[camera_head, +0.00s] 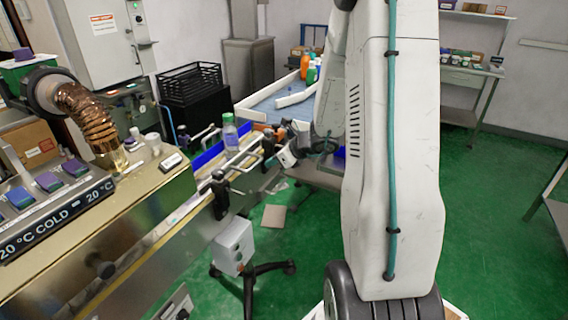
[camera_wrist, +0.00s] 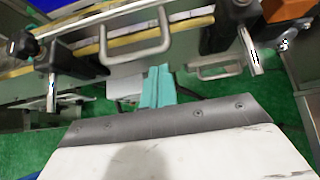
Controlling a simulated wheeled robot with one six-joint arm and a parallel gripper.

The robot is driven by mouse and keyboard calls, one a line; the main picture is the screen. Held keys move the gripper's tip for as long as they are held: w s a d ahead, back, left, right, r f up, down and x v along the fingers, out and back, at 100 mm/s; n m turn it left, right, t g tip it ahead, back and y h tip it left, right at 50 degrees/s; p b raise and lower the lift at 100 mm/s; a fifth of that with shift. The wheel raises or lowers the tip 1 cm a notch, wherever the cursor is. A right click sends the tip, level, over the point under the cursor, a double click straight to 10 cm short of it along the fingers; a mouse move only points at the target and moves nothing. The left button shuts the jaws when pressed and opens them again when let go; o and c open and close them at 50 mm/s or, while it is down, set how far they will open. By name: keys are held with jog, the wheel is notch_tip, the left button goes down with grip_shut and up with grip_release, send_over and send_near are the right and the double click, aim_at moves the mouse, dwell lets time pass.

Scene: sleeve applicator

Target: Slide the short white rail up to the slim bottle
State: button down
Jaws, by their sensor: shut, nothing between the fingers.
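The short white rail (camera_head: 244,159) runs along the conveyor's near side in front of the bottle, between black clamps. In the wrist view, what looks like this rail shows as a pale loop (camera_wrist: 137,38) near the top. My gripper (camera_wrist: 158,88) has teal fingers, shut together and empty, just below and apart from that loop. In the head view, my gripper (camera_head: 271,162) is on the near right side of the conveyor. The bottle is not seen in the wrist view.
Black clamps with posts (camera_wrist: 53,67) and (camera_wrist: 237,28) flank the loop. A second metal loop (camera_wrist: 215,71) sits lower right of it. A grey control box (camera_head: 233,246) hangs below the conveyor. A blue-topped table (camera_head: 262,106) with bottles stands behind. Green floor is open at right.

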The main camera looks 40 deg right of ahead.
aim_at(261, 159)
jog(key=shift+w+a+r, duration=0.1)
jog(key=shift+w+a, duration=0.05)
jog(key=shift+w, duration=0.25)
jog(key=w, duration=0.1)
jog(key=w+a, duration=0.1)
jog(key=w, duration=0.1)
jog(key=shift+w+a, duration=0.15)
jog(key=shift+w, duration=0.05)
jog(key=shift+w+r, duration=0.15)
jog(key=shift+w, duration=0.05)
jog(key=shift+a, duration=0.1)
